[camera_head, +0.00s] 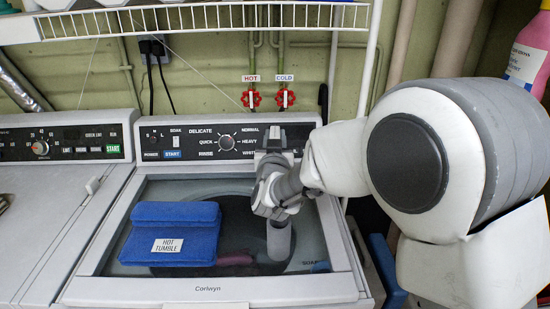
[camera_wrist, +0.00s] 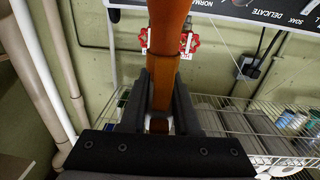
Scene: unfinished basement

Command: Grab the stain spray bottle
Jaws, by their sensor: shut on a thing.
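My gripper (camera_head: 273,158) is over the back of the right-hand washer, in front of its control panel. In the wrist view, the two dark fingers of my gripper (camera_wrist: 161,98) are closed around a long amber-brown thing (camera_wrist: 168,45). It stretches from between the fingers to the top edge of the picture. No label or spray head shows on it, so I cannot confirm that it is the stain spray bottle. I cannot make it out in the head view.
A folded blue cloth (camera_head: 170,232) labelled "HOT TUMBLE" lies on the washer lid (camera_head: 120,285). Red hot and cold valves (camera_head: 268,99) are on the wall behind. A wire shelf (camera_head: 200,18) runs above. A pink bottle (camera_head: 524,50) is at top right.

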